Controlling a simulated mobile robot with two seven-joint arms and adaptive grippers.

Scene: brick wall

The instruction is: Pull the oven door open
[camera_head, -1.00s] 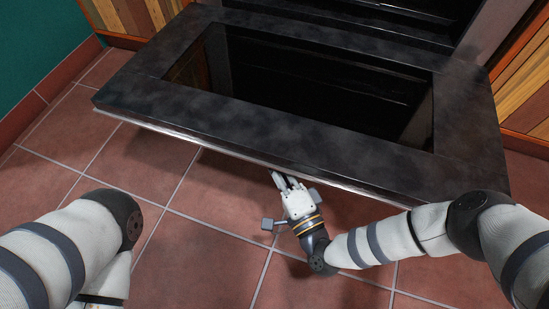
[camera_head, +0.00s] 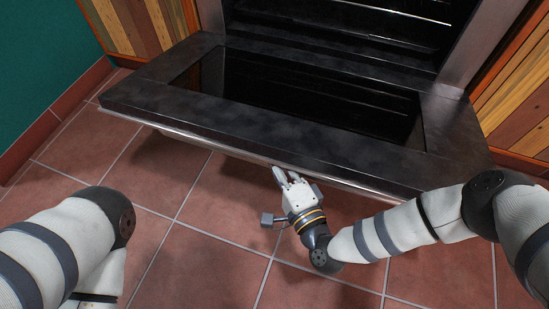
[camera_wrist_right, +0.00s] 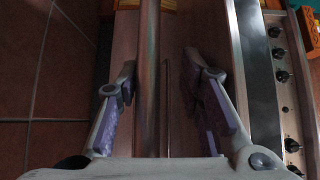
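The oven door (camera_head: 230,112) is dark with a glass window and hangs folded down, looking near level, in front of the oven (camera_head: 350,45). A silver handle bar (camera_head: 215,143) runs along its front edge. My right gripper (camera_head: 288,176) is at the front edge, a little right of its middle. In the right wrist view, the fingers of the right gripper (camera_wrist_right: 160,95) are spread, with the handle bar (camera_wrist_right: 148,60) between them and gaps on both sides. My left arm shows at the lower left of the head view; its gripper is out of frame.
Wood-panelled cabinets flank the oven at left (camera_head: 140,28) and right (camera_head: 515,95). A green wall (camera_head: 45,55) stands at far left. The red tiled floor (camera_head: 215,250) is clear in front. Control knobs (camera_wrist_right: 281,75) show in the wrist view.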

